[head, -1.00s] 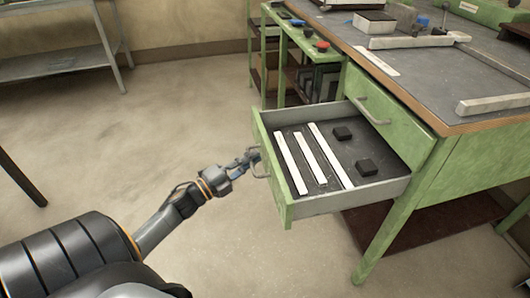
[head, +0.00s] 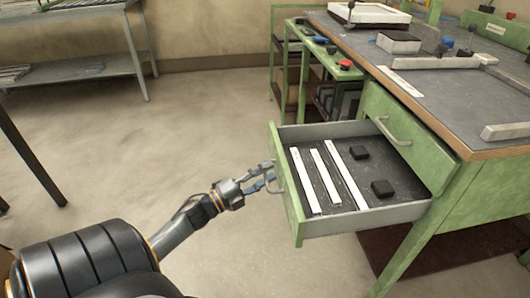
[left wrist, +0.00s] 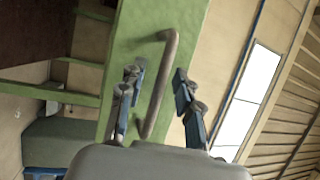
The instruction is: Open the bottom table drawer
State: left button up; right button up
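The bottom table drawer (head: 362,220) is green with a grey inside and stands pulled well out from the table. Its curved metal handle (head: 277,181) is on the front panel and also shows in the left wrist view (left wrist: 159,88). My left gripper (head: 268,176) is at the handle. In the left wrist view its fingers (left wrist: 157,78) are spread, one on each side of the handle, with gaps visible between them and the bar. My right gripper is not in view.
The drawer holds white strips (head: 325,177) and two black blocks (head: 382,188). A shut upper drawer (head: 405,138) sits above it under the worktop (head: 450,95). A green side rack (head: 325,65) stands behind. The floor (head: 170,130) left of the drawer is clear.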

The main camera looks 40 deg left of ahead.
pick_arm(q)
jog(key=v, duration=1.2)
jog(key=shift+r, duration=0.1)
